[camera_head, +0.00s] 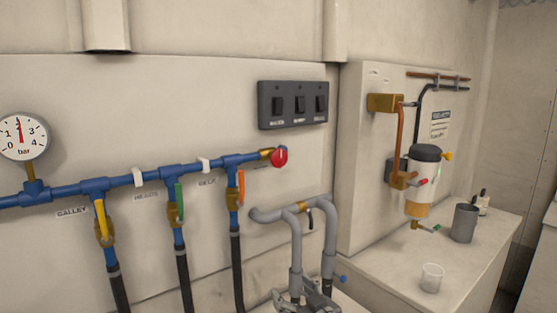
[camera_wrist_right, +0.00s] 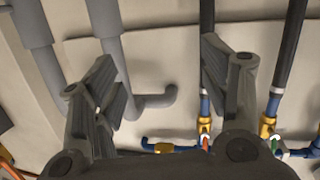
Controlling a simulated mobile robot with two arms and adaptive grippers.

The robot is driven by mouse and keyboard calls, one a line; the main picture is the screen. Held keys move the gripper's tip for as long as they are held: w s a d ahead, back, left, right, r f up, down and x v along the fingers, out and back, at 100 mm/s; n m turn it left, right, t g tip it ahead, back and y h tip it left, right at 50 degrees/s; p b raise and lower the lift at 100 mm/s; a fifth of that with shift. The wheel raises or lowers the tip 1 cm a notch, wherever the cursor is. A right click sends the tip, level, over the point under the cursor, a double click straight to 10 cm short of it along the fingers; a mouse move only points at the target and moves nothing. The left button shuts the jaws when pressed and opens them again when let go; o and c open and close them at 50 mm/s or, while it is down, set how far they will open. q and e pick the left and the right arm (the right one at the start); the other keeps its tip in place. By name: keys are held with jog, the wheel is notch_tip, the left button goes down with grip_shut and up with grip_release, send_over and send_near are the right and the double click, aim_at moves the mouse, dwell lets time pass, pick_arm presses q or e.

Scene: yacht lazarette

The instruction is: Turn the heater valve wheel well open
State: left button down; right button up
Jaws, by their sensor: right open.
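A small round red valve wheel (camera_head: 279,157) with a pale mark sits on a brass fitting at the right end of the blue pipe (camera_head: 130,180). The label beside it is too small to read. My right gripper (camera_head: 305,298) is at the bottom of the head view, below the wheel and in front of the grey pipes, well apart from the wheel. In the right wrist view my right gripper (camera_wrist_right: 160,65) has its fingers spread with nothing between them. The brass end fitting (camera_wrist_right: 153,147) shows low there; the red wheel is not clear. My left gripper is not in view.
Yellow (camera_head: 100,220), green (camera_head: 179,195) and orange (camera_head: 241,187) levers hang on branches left of the wheel. A grey pipe loop (camera_head: 285,212) projects below it. A dark switch panel (camera_head: 293,104) is above. A counter (camera_head: 385,270) with cups stands right.

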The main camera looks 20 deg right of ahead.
jog(key=w+d+r+n+t+y, duration=0.1)
jog(key=w+r, duration=0.1)
jog(key=r, duration=0.4)
jog(key=w+d+r+n+t+y, duration=0.1)
jog(key=w+r+t, duration=0.15)
jog(key=r, duration=0.45)
jog(key=n+t+y, duration=0.1)
jog(key=n+y, duration=0.1)
jog(key=y, duration=0.2)
send_near(281, 159)
jog(key=p+x, duration=0.3)
jog(key=x, duration=0.8)
